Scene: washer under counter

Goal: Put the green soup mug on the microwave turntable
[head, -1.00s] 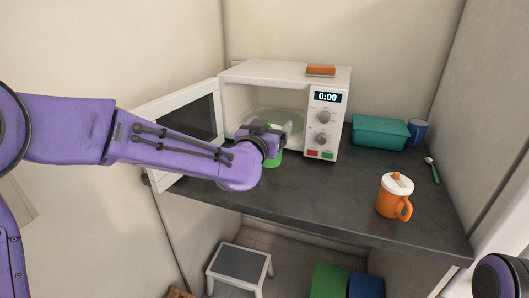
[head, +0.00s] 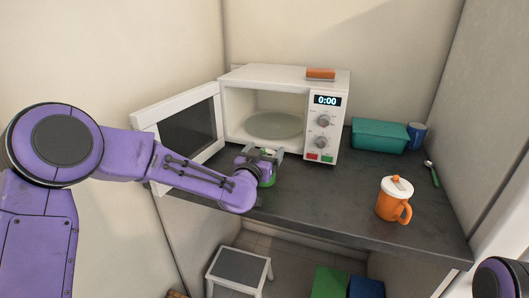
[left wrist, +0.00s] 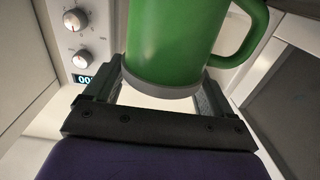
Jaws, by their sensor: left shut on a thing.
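The green soup mug (head: 268,177) is mostly hidden behind my left gripper (head: 265,155) in the head view. In the left wrist view the green mug (left wrist: 185,45) shows large between the two fingers, with its handle to the right and a pale band at one end. My left gripper (left wrist: 160,95) is shut on it, just in front of the microwave's opening. The microwave (head: 285,78) has its door open to the left. Its turntable (head: 275,125) is a pale green disc inside with nothing on it. My right gripper is out of view.
The open door (head: 187,125) stands left of my gripper. An orange lidded mug (head: 393,200), a teal box (head: 380,134), a blue cup (head: 418,135) and a green-handled spoon (head: 432,173) are on the right of the dark counter (head: 330,205). An orange block (head: 321,74) lies on the microwave.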

